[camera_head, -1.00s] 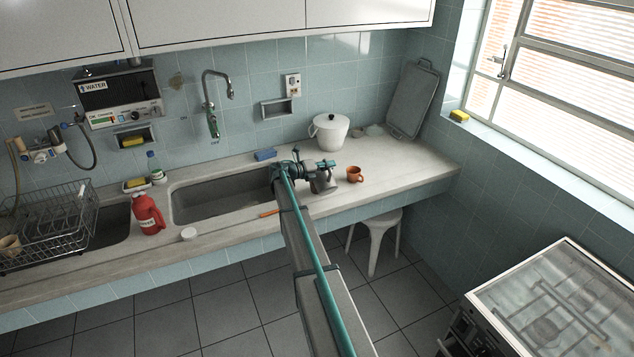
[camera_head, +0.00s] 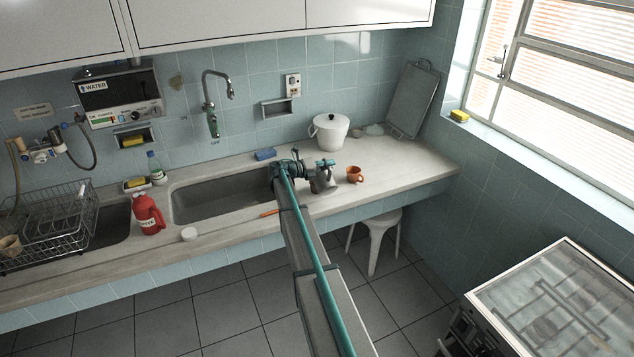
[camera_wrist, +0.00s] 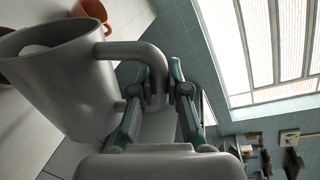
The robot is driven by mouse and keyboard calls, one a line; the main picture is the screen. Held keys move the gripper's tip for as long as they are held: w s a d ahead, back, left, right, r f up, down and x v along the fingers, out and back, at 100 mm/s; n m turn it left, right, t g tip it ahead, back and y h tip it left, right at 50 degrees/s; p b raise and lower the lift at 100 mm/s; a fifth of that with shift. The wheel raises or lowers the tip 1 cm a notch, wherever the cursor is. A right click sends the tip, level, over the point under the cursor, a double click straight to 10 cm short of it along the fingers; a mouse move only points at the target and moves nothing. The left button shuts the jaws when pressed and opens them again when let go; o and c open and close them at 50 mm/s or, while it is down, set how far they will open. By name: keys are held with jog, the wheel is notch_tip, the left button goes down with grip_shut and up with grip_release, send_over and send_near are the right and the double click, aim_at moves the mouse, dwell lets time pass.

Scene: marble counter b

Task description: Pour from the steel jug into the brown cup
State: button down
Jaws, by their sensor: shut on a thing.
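The steel jug (camera_head: 322,186) is a grey metal vessel held at the counter's front, right of the sink. In the wrist view the jug (camera_wrist: 65,85) fills the left side, with a pale patch inside its mouth. My gripper (camera_wrist: 163,88) is shut on the jug's looped handle; in the head view my gripper (camera_head: 325,164) shows at the jug's top and partly hides it. The brown cup (camera_head: 355,175) stands upright on the counter just right of the jug, apart from it in the head view. Part of the cup (camera_wrist: 92,10) also shows beyond the jug's rim in the wrist view.
A white lidded pot (camera_head: 329,133) stands behind the jug and cup. The sink (camera_head: 220,198) lies to the left, with a blue sponge (camera_head: 265,154) behind it and a red bottle (camera_head: 148,214) farther left. The counter right of the cup (camera_head: 410,160) is clear.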

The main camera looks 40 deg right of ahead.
jog(key=shift+w+d+r+n+g, duration=0.15)
jog(key=shift+w+r+n+g, duration=0.15)
jog(key=shift+w+r+n, duration=0.45)
dwell(3.8)
jog(key=shift+s+a+f+m, duration=0.15)
jog(key=shift+s+f+m, duration=0.3)
jog(key=shift+s+m, duration=0.15)
jog(key=shift+s+a+f+m, duration=0.15)
jog(key=shift+s+f+m, duration=0.3)
jog(key=shift+s, duration=0.2)
jog(key=shift+w+r, duration=0.1)
jog(key=shift+b, duration=0.45)
